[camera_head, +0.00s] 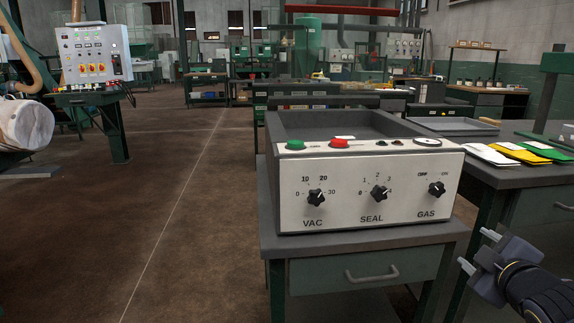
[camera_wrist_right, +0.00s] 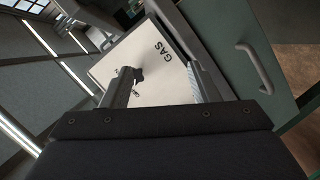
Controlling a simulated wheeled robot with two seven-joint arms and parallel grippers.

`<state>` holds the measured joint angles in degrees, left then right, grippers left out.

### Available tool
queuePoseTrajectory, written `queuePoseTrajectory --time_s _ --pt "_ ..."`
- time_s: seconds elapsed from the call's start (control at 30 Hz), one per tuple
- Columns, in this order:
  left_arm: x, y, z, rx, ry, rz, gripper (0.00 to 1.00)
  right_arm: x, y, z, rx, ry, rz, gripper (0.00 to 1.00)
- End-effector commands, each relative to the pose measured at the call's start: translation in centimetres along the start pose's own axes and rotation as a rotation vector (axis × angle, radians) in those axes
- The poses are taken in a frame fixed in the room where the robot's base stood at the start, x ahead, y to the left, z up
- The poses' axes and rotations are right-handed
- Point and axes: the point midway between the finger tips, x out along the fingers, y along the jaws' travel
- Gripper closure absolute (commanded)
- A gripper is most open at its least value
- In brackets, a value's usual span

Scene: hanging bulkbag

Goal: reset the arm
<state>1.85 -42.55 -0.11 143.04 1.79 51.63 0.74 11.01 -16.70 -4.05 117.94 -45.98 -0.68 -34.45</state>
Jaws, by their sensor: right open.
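My right gripper (camera_head: 478,252) is at the lower right in the head view, its two fingers apart and nothing between them. It is in front of and to the right of a vacuum sealer machine (camera_head: 366,218), apart from it. In the right wrist view the open fingers (camera_wrist_right: 160,88) show with the machine's GAS panel (camera_wrist_right: 150,65) behind them. The machine has a white front panel with a VAC knob (camera_head: 316,198), a SEAL knob (camera_head: 379,193) and a GAS knob (camera_head: 437,188). My left gripper is not in view.
The machine stands on a small table with a drawer handle (camera_head: 372,274). To its right, a workbench holds a grey tray (camera_head: 452,126) and white, yellow and green packets (camera_head: 520,153). A control panel (camera_head: 92,55) stands at left. Open brown floor (camera_head: 150,180) lies left of the machine.

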Motion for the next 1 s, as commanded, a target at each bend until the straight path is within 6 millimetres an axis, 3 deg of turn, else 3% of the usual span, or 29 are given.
queuePoseTrajectory --time_s 0.03,0.1,0.2,0.4,0.63,0.7,1.0 --pt "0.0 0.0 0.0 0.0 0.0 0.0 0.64 -2.5 -3.0 0.6 0.193 -0.065 -0.078 0.45" --pt "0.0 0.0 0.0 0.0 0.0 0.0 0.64 -5.2 -7.4 1.4 0.436 -0.162 -0.195 0.45" --pt "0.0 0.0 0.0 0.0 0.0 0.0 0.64 -8.7 -12.6 1.7 0.682 -0.274 -0.338 0.45" --pt "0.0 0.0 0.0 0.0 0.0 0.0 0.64 -14.1 -20.0 1.2 0.977 -0.442 -0.554 0.45" --pt "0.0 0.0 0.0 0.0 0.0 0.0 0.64 -19.8 -26.1 -0.1 1.191 -0.609 -0.765 0.45" --pt "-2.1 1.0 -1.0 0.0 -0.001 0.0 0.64 -20.5 -23.9 -1.4 1.195 -0.615 -0.769 0.45" --pt "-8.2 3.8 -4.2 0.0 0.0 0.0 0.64 -22.3 -17.8 -5.0 1.191 -0.612 -0.765 0.45"
